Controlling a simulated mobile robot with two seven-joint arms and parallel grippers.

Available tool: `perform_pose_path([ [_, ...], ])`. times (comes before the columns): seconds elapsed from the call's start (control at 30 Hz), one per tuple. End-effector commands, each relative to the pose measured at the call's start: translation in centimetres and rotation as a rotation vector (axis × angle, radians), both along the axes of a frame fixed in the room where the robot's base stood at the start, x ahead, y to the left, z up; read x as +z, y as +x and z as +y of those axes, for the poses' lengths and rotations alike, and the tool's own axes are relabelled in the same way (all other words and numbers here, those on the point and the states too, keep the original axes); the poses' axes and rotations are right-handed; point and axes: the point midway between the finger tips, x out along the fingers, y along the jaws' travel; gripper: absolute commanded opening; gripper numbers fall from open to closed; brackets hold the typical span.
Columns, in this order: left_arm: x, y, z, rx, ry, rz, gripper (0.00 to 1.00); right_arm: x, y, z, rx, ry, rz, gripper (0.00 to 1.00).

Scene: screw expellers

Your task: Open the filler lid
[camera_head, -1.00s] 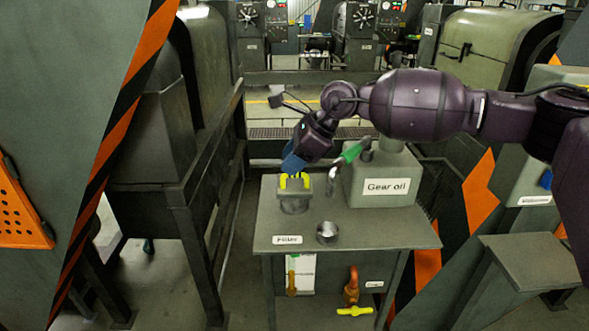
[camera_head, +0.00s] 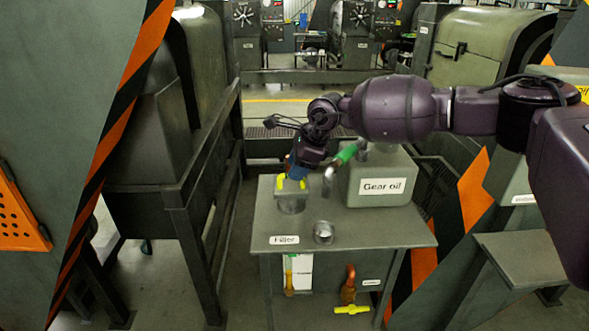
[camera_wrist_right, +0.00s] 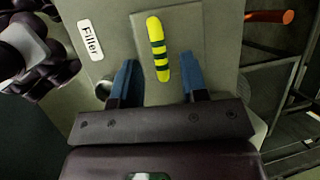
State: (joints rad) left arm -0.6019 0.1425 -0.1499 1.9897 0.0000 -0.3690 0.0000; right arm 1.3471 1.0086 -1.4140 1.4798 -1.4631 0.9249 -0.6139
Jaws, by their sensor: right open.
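The filler lid (camera_head: 293,193) is a grey square cap on a round neck, on top of the grey table unit behind the "Filler" label (camera_head: 284,240). Its yellow handle shows beside my right gripper (camera_head: 293,175) in the head view. In the right wrist view the yellow-and-black striped handle (camera_wrist_right: 158,50) stands on the grey lid plate (camera_wrist_right: 190,28). The blue fingers of my right gripper (camera_wrist_right: 157,70) are open, one on each side of the handle's line, with gaps on both sides. The lid is down on its neck. My left gripper is not in view.
A yellow valve handle (camera_head: 351,310) is below the tabletop (camera_head: 390,236).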

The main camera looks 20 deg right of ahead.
Motion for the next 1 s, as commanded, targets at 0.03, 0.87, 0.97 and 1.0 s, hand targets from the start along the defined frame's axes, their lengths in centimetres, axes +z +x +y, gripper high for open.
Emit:
perform_pose_path([
  [0.03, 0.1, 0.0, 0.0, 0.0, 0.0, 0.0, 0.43, -0.4, 0.1, 0.2, 0.0, 0.0, 0.0, 0.4],
  [0.87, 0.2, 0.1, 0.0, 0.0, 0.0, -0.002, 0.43, -1.4, 0.4, 0.5, 0.0, 0.0, -0.001, 0.0],
  [0.97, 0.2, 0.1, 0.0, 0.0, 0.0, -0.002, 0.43, -1.4, 0.4, 0.5, 0.0, 0.001, -0.001, 0.0],
  [1.0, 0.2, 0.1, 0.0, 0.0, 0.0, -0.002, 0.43, -1.4, 0.4, 0.5, 0.0, 0.001, -0.001, 0.0],
])
